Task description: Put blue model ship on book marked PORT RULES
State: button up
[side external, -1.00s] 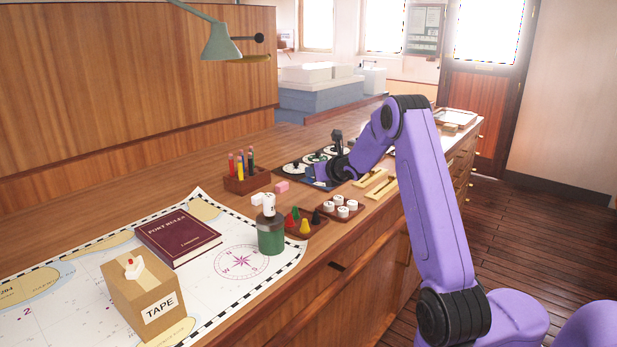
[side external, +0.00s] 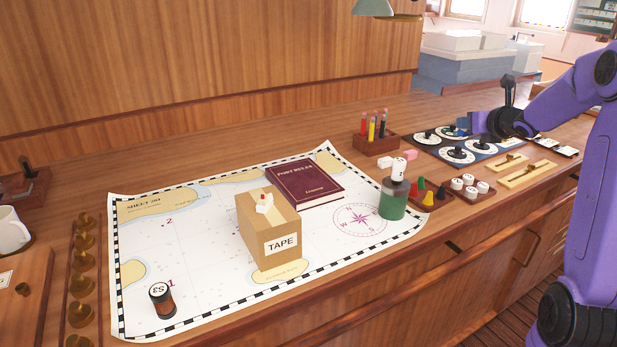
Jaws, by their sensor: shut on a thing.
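The dark red book marked PORT RULES (side external: 305,186) lies flat and closed on the chart, its cover bare. My gripper (side external: 482,122) is at the far right, low over the dial panel. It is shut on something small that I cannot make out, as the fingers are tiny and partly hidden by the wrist. I cannot clearly pick out a blue model ship; a bluish patch shows at the fingers.
A green jar with a white-topped piece (side external: 393,198) stands right of the book. Trays of coloured pawns (side external: 429,195) and white discs (side external: 469,187), pink and white blocks (side external: 410,155) and a pencil holder (side external: 375,143) lie between book and gripper. The chart (side external: 195,255) has free room.

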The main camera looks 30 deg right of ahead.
jog(key=w+a+r+n+y, duration=0.1)
jog(key=w+a+n+y, duration=0.2)
jog(key=a, duration=0.7)
jog(key=w+a+r+n+y, duration=0.1)
jog(key=w+a+n+y, duration=0.2)
jog(key=a, duration=0.7)
jog(key=w+a+n+y, duration=0.1)
jog(key=a+n+y, duration=0.3)
jog(key=a, duration=0.7)
jog(key=m, duration=0.1)
send_over(312, 187)
notch_tip(312, 187, down, 14)
jog(key=shift+s+f, duration=0.15)
jog(key=shift+w+f+y, duration=0.2)
jog(key=shift+f+y, duration=0.1)
jog(key=shift+f, duration=1.45)
jog(key=shift+f, duration=0.15)
